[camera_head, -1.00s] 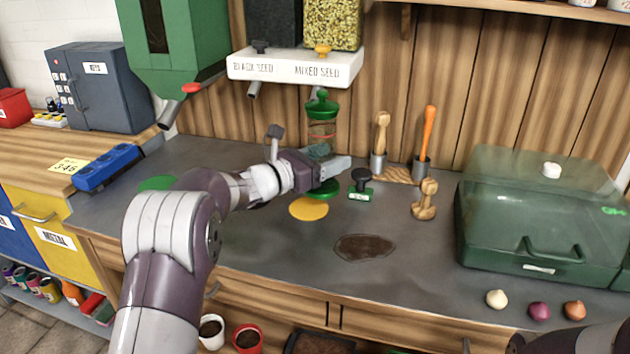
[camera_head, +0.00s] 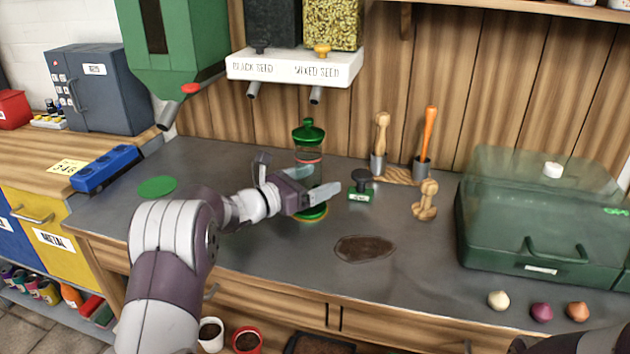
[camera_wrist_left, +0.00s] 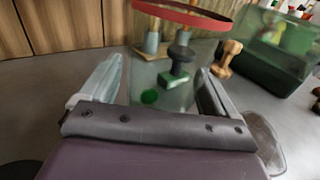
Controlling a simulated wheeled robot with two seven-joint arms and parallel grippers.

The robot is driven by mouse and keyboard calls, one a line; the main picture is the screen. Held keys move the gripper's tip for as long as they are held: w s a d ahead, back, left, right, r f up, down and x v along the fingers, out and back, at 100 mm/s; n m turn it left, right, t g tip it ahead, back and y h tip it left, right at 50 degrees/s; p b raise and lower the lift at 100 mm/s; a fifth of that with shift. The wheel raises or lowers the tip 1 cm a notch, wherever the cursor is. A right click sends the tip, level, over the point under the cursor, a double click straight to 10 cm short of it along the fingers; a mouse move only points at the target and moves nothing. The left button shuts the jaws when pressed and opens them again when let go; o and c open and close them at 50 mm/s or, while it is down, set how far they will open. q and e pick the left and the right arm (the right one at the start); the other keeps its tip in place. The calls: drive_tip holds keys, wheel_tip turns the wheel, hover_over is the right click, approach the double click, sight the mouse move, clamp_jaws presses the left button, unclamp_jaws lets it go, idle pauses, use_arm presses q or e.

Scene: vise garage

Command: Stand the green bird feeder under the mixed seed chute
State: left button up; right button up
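The green bird feeder (camera_head: 308,150) has a green lid, a clear tube with a red ring and a green base. It stands upright on the yellow disc (camera_head: 313,220), in front of and below the mixed seed chute (camera_head: 316,95). My left gripper (camera_head: 322,181) is at the tube's lower half, with its fingers spread apart on either side. In the left wrist view the red ring (camera_wrist_left: 182,14) crosses the top, and the see-through tube is between the fingers. The finger contact is hard to judge.
A black-knobbed green stamp (camera_head: 361,186) stands just right of the feeder. Wooden-handled tools (camera_head: 381,135) and a small wooden tool (camera_head: 426,200) are farther right. A green disc (camera_head: 157,187) lies left. The green glass-lidded box (camera_head: 540,220) fills the bench's right.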

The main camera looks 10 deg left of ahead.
use_arm(q)
drive_tip(key=shift+r, duration=0.25)
drive_tip(key=v, duration=1.2)
